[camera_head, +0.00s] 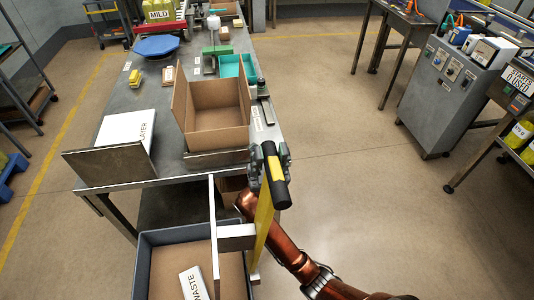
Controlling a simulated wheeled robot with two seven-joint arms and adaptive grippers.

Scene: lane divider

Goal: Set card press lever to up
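The card press lever appears to be the yellow bar (263,226) with a black grip (273,178) at its upper end. It stands steeply beside a pale metal frame (214,232) at the blue-grey waste bin (145,262). My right gripper (268,163) is at the black grip, with grey parts showing on both sides of it. The grip and bar cover part of the fingers, so I cannot tell whether they are closed on it. My copper-coloured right arm reaches up from the lower right. My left gripper is out of view.
An open cardboard box (215,125) stands on the metal table (172,178) just beyond the lever. A white sheet marked LAYER (125,128) lies to its left. A WASTE label (193,283) shows in the bin. Open floor (350,190) lies to the right, before a grey control cabinet (435,105).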

